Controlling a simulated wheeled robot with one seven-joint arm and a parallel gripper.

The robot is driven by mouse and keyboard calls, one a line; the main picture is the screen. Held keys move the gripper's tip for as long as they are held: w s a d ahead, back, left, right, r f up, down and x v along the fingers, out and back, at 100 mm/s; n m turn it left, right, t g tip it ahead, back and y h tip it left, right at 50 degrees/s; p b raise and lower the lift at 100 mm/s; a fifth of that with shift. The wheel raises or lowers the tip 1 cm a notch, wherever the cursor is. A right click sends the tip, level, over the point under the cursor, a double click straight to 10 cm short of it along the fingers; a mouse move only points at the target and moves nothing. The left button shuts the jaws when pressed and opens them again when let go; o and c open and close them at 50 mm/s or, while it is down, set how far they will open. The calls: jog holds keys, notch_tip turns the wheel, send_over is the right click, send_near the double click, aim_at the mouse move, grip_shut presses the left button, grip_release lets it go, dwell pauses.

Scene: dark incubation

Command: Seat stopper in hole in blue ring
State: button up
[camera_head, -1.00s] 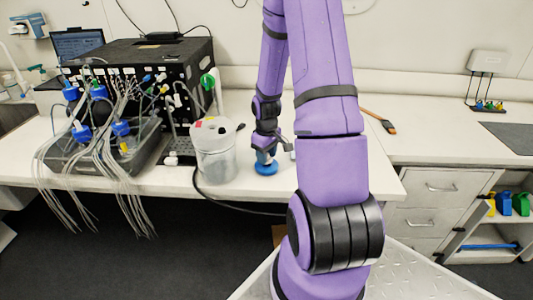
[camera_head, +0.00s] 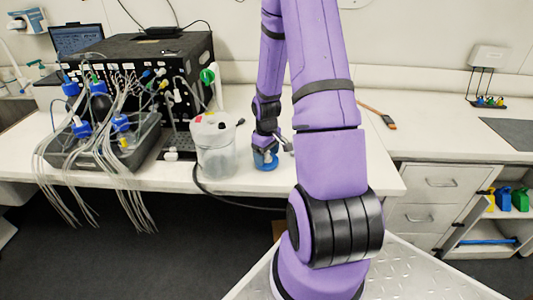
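A small blue ring (camera_head: 265,163) is on the white bench near its front edge, just right of a white-lidded translucent container. My gripper (camera_head: 265,150) points straight down over the blue ring, very close to it or touching it; I cannot tell which. The fingers are small and dark, partly merged with the blue, so I cannot see whether they are open or shut. I cannot make out a stopper; it may be hidden between the fingers or in the ring. The hole in the ring is also hidden.
The translucent container (camera_head: 216,148) stands close to the left of my gripper. Further left is a grey rack (camera_head: 100,150) with blue-capped bottles and many thin tubes, before a black instrument (camera_head: 150,55). An orange-handled brush (camera_head: 378,114) lies to the right. The bench right of my arm is mostly clear.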

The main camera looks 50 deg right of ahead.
notch_tip(320, 180, up, 11)
dwell(0.8)
jog(key=shift+f, duration=0.1)
dwell(1.5)
